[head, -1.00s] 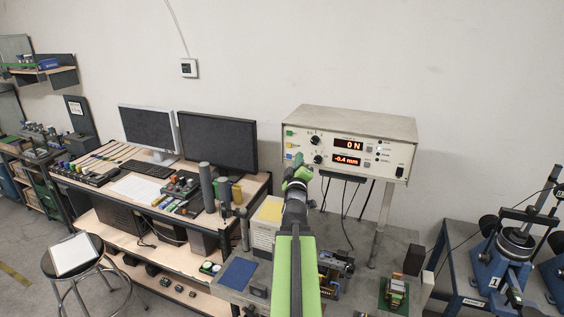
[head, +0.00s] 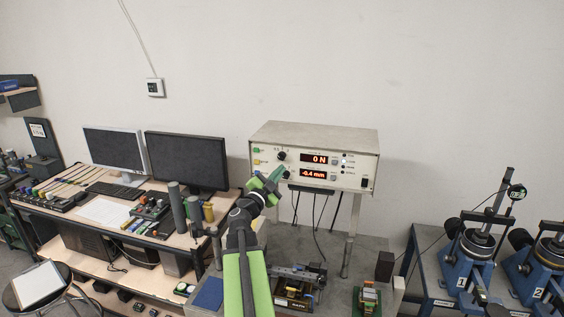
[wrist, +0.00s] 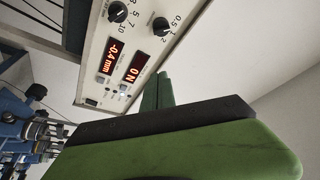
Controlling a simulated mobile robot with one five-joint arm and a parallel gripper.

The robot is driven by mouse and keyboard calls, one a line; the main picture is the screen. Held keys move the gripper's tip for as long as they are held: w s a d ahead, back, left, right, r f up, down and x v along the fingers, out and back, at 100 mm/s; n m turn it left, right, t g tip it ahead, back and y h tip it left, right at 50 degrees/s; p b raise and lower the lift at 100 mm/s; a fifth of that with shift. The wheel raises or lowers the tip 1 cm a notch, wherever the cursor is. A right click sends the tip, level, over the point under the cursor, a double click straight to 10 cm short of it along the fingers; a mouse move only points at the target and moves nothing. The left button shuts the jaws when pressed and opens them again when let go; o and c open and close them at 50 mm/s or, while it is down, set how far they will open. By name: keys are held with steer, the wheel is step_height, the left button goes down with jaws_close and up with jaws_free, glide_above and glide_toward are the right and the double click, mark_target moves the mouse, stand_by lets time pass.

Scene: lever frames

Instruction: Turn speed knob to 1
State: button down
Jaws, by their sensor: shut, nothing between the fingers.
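The control box (head: 315,145) is a pale cabinet with two round black knobs at the left of its front panel. I cannot read which knob is named speed, nor the exact pointer settings. My green gripper (head: 281,171) is shut and empty, in front of the panel near the lower knob in the head view. Its fingertips (wrist: 164,78) appear apart from both knobs in the wrist view.
The displays (head: 319,159) read 0 N and -0.4 mm. Two monitors (head: 187,160) stand on the desk at left. Below the box is a bench with small devices (head: 295,285). Blue presses (head: 480,250) stand at right.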

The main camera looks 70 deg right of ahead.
mark_target(281, 157)
steer(key=x, duration=0.3)
steer(key=p+x, duration=0.1)
steer(key=x, duration=0.2)
steer(key=p+x, duration=0.1)
steer(key=x, duration=0.2)
steer(key=shift+w+d+r, duration=0.3)
steer(key=w+f+b, duration=0.2)
steer(key=f, duration=0.1)
steer(key=shift+w+a+b, duration=0.1)
steer(key=shift+w+b, duration=0.2)
steer(key=shift+b, duration=0.1)
steer(key=shift+w+f, duration=0.1)
